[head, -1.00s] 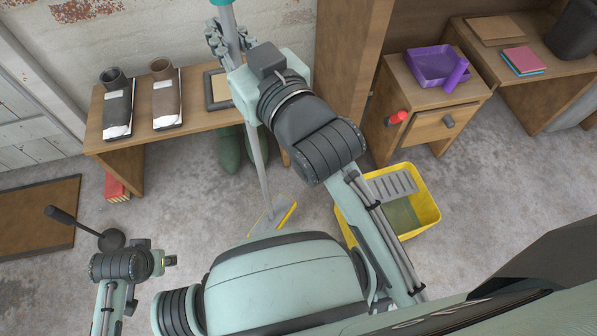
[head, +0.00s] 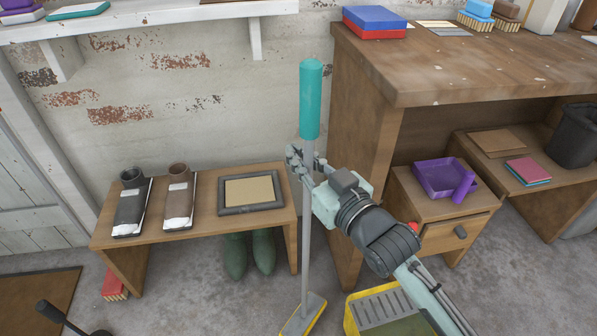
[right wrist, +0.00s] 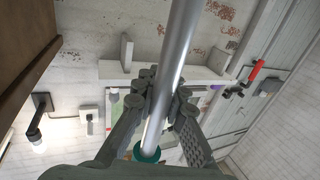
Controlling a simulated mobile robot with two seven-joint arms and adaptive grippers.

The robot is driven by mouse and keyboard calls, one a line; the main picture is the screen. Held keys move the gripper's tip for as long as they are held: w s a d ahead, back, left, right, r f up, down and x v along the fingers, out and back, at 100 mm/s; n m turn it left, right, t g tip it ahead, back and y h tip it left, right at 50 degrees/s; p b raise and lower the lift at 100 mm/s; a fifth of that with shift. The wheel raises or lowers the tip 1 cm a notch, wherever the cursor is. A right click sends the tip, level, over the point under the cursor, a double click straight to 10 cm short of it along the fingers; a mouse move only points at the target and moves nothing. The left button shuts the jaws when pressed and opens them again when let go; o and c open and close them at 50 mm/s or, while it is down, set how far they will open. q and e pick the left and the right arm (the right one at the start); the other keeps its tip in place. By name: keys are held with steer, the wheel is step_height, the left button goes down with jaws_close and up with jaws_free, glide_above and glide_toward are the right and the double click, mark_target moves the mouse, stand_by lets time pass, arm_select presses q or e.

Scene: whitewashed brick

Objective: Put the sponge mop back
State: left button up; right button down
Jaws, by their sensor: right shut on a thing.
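The sponge mop has a grey pole (head: 307,220), a teal grip (head: 311,100) at its top and a flat grey head (head: 304,316) with a yellow edge. It stands nearly upright, its head low by the floor; I cannot tell whether it touches. My right gripper (head: 306,165) is shut around the pole just below the teal grip. In the right wrist view the pole (right wrist: 172,70) runs between the fingers, with the teal grip (right wrist: 146,152) at the bottom. My left gripper is not in view in the head picture.
A yellow bucket (head: 350,323) with a grey grid stands right of the mop head. A low bench (head: 215,215) carries a framed board (head: 252,193); green boots (head: 264,254) stand beneath. A tall workbench (head: 450,60) is at right, with a small drawer cabinet (head: 465,235) below.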

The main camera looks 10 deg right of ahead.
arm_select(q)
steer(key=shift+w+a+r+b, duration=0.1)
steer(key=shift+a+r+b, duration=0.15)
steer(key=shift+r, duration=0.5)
arm_select(e)
step_height(320, 180, down, 4)
steer(key=shift+r, duration=0.1)
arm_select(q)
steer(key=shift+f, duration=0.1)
arm_select(e)
steer(key=c, duration=1.6)
jaws_free()
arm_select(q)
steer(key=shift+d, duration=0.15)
